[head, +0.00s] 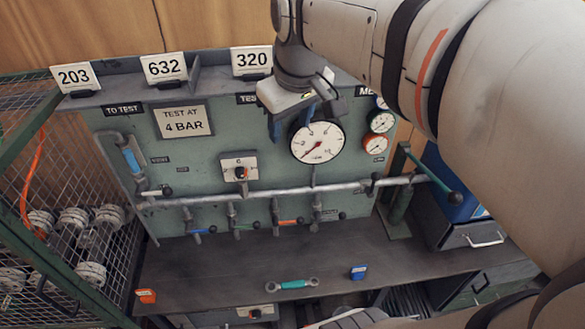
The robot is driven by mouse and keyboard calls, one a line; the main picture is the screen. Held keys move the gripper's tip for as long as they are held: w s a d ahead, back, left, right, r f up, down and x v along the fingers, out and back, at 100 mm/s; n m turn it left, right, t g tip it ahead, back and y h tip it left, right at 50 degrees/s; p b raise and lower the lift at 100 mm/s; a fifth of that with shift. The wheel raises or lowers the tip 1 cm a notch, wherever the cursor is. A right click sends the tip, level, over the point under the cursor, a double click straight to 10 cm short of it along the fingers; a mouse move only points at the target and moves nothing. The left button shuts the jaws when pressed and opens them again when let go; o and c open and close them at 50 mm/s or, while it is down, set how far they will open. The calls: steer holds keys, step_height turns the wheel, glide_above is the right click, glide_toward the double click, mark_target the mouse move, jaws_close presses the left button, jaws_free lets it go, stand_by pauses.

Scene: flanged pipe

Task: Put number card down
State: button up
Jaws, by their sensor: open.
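Three white number cards stand upright in small dark holders along the top ledge of the green test panel (205,150). They are card 203 (75,77) at the left, card 632 (164,67) in the middle and card 320 (251,60) at the right. My gripper (302,115) points down in front of the panel, just right of and below card 320, over the top of the large white gauge (317,142). It is open, and I see no card in it. The wrist hides the ledge right of card 320.
A grey pipe (270,191) with valves crosses the panel above the dark bench (225,270). A teal-handled wrench (292,285), an orange block (146,296) and a blue block (358,273) lie on the bench. A wire cage (75,170) stands left; a blue box (455,195) stands right.

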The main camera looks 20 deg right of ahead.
steer(key=s+f+m+t, duration=0.1)
steer(key=s+f+m, duration=0.2)
steer(key=s+f, duration=0.6)
steer(key=shift+s+a+f+m, duration=0.15)
steer(key=shift+s+a+m, duration=0.15)
steer(key=shift+s, duration=0.2)
step_height(320, 180, down, 11)
steer(key=g+b, duration=0.1)
steer(key=b, duration=0.8)
steer(key=shift+w, duration=0.3)
steer(key=shift+d+f, duration=0.1)
